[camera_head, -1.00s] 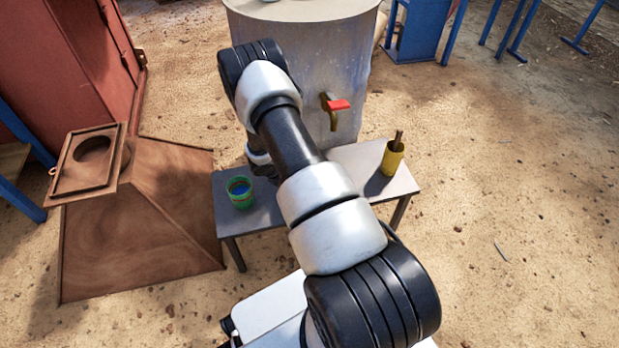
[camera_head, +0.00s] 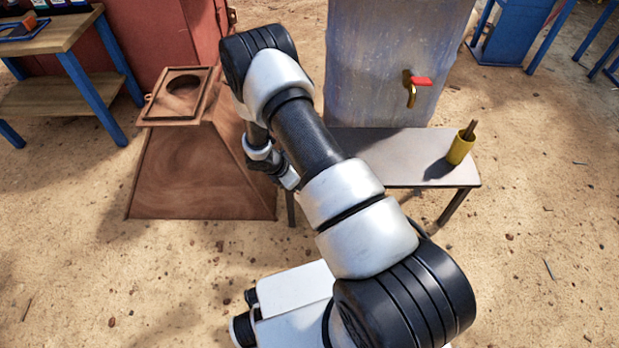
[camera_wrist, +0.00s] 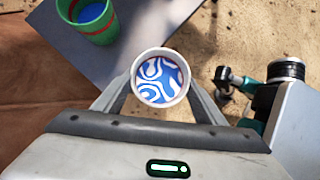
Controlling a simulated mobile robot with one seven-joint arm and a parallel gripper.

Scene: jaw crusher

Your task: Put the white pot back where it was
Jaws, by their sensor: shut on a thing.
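The white pot (camera_wrist: 134,78) shows in the wrist view as a round white rim, with blue and white swirls inside. My gripper (camera_wrist: 160,82) is shut on it, one finger on each side. The pot is seen from above, off the left end of the grey table (camera_wrist: 110,67) or close to its edge; its height is hard to judge. A green pot (camera_wrist: 103,33) with a red band and blue inside stands on the table, up and left of the white pot. In the head view my arm hides both pots.
In the head view, a yellow cup (camera_head: 459,151) holding a stick stands at the right of the table (camera_head: 400,175). A large grey tank (camera_head: 385,60) with a red-handled tap is behind it. A brown hopper-like metal piece (camera_head: 190,175) stands left. Sandy ground in front is clear.

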